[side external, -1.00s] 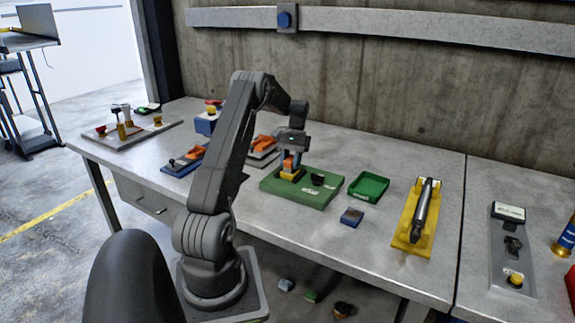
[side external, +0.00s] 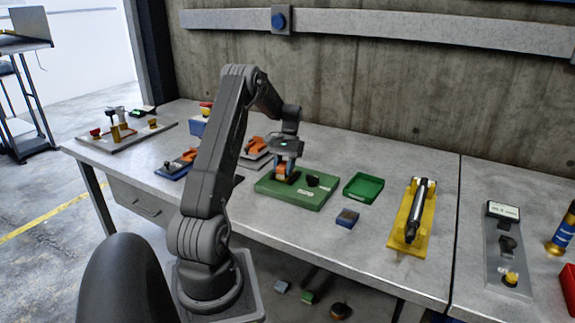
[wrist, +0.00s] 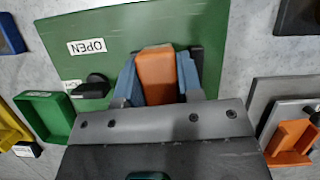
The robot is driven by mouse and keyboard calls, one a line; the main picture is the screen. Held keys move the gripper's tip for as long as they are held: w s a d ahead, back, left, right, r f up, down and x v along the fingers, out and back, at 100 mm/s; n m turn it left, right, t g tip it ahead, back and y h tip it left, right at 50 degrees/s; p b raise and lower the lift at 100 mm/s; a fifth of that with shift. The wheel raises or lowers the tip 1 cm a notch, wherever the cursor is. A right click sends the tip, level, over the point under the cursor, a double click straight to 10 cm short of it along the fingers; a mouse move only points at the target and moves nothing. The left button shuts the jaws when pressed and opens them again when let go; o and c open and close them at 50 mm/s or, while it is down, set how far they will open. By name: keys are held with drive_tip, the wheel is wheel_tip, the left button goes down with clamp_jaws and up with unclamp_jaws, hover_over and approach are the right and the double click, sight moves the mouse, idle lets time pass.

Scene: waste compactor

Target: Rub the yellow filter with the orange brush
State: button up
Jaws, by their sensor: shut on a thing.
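My gripper (side external: 286,170) is shut on the orange brush (wrist: 157,75), whose block sits between the blue fingers in the wrist view. The gripper is low over the left part of the green board (side external: 322,197), which carries an "OPEN" label and a black knob (wrist: 96,86). In the side view the fingers and brush reach down close to the board. The yellow filter cannot be made out clearly now; it seems hidden beneath the brush and fingers. Whether the brush touches it I cannot tell.
A green tray (side external: 363,187) and a small blue-sided block (side external: 347,218) lie right of the board. A yellow stand with a dark cylinder (side external: 411,213) is further right. Orange-topped fixtures (side external: 256,146) stand to the left and behind. Bare table lies in front of the board.

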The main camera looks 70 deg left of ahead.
drive_tip(key=shift+s+d, duration=0.25)
drive_tip(key=w+a, duration=0.4)
drive_tip(key=shift+w+a, duration=0.2)
wheel_tip(320, 180, up, 8)
drive_tip(key=shift+r, duration=0.15)
idle(0.4)
drive_tip(key=shift+d, duration=0.1)
